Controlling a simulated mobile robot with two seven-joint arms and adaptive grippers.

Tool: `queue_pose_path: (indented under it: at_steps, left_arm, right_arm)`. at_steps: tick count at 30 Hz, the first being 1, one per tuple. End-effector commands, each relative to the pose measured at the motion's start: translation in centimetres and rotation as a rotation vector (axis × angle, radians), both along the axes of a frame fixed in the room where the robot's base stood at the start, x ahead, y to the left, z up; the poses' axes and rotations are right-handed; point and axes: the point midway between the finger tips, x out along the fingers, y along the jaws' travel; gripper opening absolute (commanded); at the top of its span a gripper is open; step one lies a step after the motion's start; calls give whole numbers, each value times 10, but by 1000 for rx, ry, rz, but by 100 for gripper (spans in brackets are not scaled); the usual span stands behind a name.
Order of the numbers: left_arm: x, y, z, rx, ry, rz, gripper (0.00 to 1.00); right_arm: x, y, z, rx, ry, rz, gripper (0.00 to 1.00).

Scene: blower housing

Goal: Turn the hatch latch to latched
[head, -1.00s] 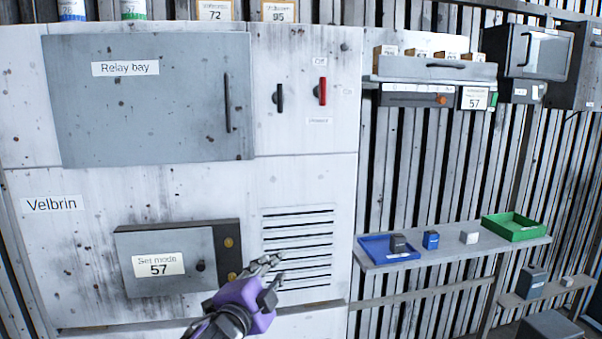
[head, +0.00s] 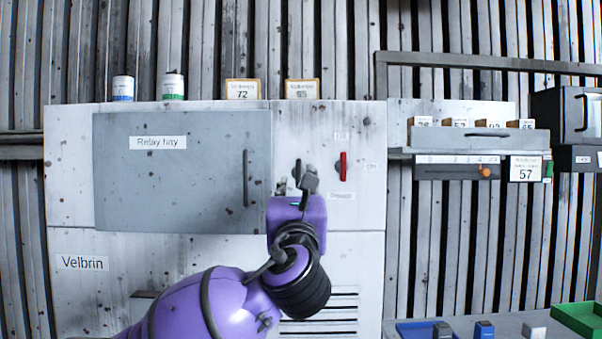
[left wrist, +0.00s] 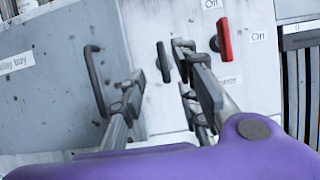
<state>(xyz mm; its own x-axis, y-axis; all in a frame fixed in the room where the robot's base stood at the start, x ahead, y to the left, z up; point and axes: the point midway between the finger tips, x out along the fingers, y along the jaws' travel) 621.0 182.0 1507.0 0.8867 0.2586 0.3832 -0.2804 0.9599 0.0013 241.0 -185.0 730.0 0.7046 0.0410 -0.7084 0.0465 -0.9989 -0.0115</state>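The hatch latch is a dark upright handle (head: 297,170) on the white cabinet, just right of the grey Relay bay hatch (head: 180,185). The hatch looks closed. In the left wrist view the latch (left wrist: 164,62) stands between and beyond the fingertips. My left gripper (head: 295,187) is in front of the latch and covers its lower part in the head view. In the left wrist view its fingers (left wrist: 160,72) are spread, one on each side of the latch, with no contact visible. My right gripper is not in view.
A red switch handle (head: 343,166) sits close right of the latch, near my right-hand finger. The hatch's pull handle (head: 246,178) is to the left. Jars and number cards stand on the cabinet top. A shelf with blue and green trays (head: 578,318) is at lower right.

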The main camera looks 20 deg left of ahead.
Motion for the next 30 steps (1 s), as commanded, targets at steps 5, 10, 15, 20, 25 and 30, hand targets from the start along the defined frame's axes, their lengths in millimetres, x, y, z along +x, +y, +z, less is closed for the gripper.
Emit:
queue_pose_path:
  at_steps: [5,10,15,20,25,30]
  left_arm:
    - [24,7,11,-2,0,1,30]
    - [48,14,21,-2,-1,0,30]
    - [61,17,28,-3,-2,-3,30]
    - [64,18,28,-3,-2,-5,30]
    - [64,18,28,-3,-1,-5,27]
    - [64,18,28,-3,-1,-5,5]
  right_arm:
    - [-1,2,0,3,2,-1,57]
    - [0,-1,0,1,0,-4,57]
    - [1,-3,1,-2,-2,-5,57]
    - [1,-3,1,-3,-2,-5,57]
    - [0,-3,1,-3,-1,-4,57]
    - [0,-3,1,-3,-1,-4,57]
